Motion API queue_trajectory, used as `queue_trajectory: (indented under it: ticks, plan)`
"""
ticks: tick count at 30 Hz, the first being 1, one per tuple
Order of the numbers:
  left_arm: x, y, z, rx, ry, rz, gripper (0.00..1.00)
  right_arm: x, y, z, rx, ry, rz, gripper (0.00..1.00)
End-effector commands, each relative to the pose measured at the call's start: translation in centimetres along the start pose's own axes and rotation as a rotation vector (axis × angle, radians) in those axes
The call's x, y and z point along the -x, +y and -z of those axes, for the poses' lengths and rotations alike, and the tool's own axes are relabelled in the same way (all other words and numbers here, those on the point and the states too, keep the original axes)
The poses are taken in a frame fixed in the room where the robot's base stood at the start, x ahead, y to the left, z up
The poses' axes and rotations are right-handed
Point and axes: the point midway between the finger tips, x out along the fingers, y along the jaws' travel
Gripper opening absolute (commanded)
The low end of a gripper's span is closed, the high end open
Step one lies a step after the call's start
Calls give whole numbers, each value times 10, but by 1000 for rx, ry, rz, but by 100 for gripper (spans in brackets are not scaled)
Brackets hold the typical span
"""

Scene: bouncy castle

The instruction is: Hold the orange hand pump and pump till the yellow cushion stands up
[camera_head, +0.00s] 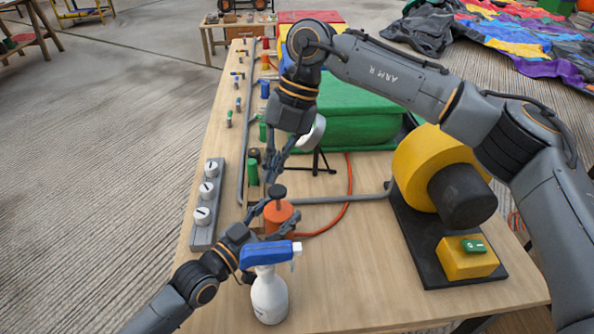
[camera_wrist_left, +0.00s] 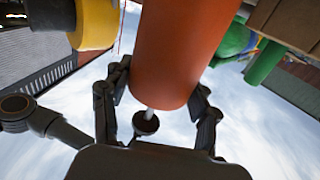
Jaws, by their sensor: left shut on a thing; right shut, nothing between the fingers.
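The orange hand pump (camera_head: 279,216) stands upright near the front of the table, its black knob (camera_head: 277,191) on top. My left gripper (camera_head: 277,219) is shut around the pump body. In the left wrist view its fingers lie on both sides of the orange cylinder (camera_wrist_left: 172,50), and the rod and black knob (camera_wrist_left: 147,122) show beyond its end. My right gripper (camera_head: 270,176) is shut and empty, pointing down just above the knob. Whether it touches the knob is unclear. A yellow surface (camera_head: 342,27) shows at the far table end, partly hidden by my right arm; whether it is the cushion is unclear.
A spray bottle (camera_head: 269,293) with a blue head stands close in front of my left gripper. A yellow blower (camera_head: 430,165) sits at the right, a green box (camera_head: 355,112) behind. A grey strip with white knobs (camera_head: 208,205) lies at the left. A red hose (camera_head: 348,195) runs from the pump.

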Motion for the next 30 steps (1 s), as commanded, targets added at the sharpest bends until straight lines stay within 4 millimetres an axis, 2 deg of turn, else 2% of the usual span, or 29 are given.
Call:
queue_trajectory:
  ticks: [1, 5, 12, 18, 24, 30]
  plan:
    - [0, 0, 0, 0, 0, 0, 9, -5, -7, 0, -90, 64, -89, 0]
    - [0, 0, 0, 0, 0, 0, 9, -3, -19, 0, -325, 213, -297, 0]
    - [0, 0, 0, 0, 0, 0, 9, 20, -65, -13, -769, 474, -610, 0]
    - [0, 0, 0, 1, 0, 0, 9, 42, -108, -25, -1045, 633, -775, 0]
    - [0, 0, 0, 1, 0, -1, 9, 54, -129, -30, -1166, 704, -842, 0]
    - [0, 0, 0, 1, 0, -1, 9, 56, -131, -31, -1181, 713, -852, 0]
